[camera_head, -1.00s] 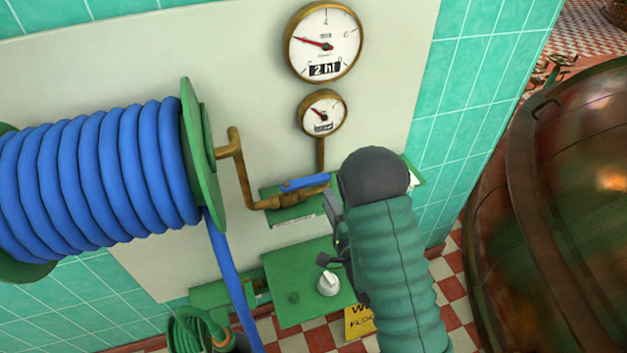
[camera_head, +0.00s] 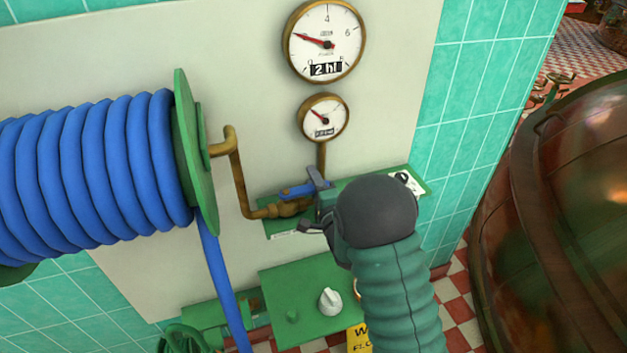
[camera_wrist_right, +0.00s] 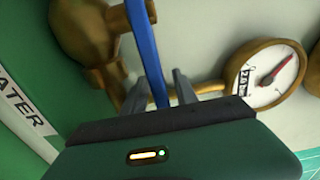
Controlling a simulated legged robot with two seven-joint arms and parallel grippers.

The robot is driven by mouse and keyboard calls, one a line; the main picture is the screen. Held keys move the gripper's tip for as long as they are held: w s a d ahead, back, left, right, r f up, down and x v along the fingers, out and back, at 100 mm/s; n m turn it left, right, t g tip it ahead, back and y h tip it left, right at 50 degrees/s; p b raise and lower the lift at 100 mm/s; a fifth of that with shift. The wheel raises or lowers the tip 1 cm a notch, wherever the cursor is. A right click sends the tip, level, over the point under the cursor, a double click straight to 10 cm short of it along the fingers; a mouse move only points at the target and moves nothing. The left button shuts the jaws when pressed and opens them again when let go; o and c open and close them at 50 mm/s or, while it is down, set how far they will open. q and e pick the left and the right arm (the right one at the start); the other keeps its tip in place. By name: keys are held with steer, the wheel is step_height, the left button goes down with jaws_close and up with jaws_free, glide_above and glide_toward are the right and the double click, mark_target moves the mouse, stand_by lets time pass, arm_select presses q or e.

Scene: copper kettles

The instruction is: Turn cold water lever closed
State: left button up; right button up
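The cold water lever (camera_head: 298,190) is a blue handle on a brass valve (camera_head: 291,207), lying along the pipe on a green plate. In the right wrist view the blue lever (camera_wrist_right: 148,50) runs down between the two grey fingers. My right gripper (camera_head: 315,203) is at the lever's right end, with one finger above it and one below. Its fingers (camera_wrist_right: 160,92) are apart, with gaps beside the lever, so it is open. My right wrist hides part of the plate. My left gripper is not in view.
A large blue hose reel (camera_head: 95,180) stands at the left, its hose hanging down. Two round gauges (camera_head: 325,41) are above the lever. A green box with a white knob (camera_head: 330,301) is below. A copper kettle (camera_head: 560,210) is at the right.

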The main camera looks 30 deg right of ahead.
steer(key=shift+a, duration=0.2)
steer(key=shift+c, duration=0.6)
steer(key=shift+a+r, duration=0.1)
steer(key=shift+a, duration=0.05)
steer(key=c, duration=0.5)
jaws_close()
steer(key=shift+d, duration=0.25)
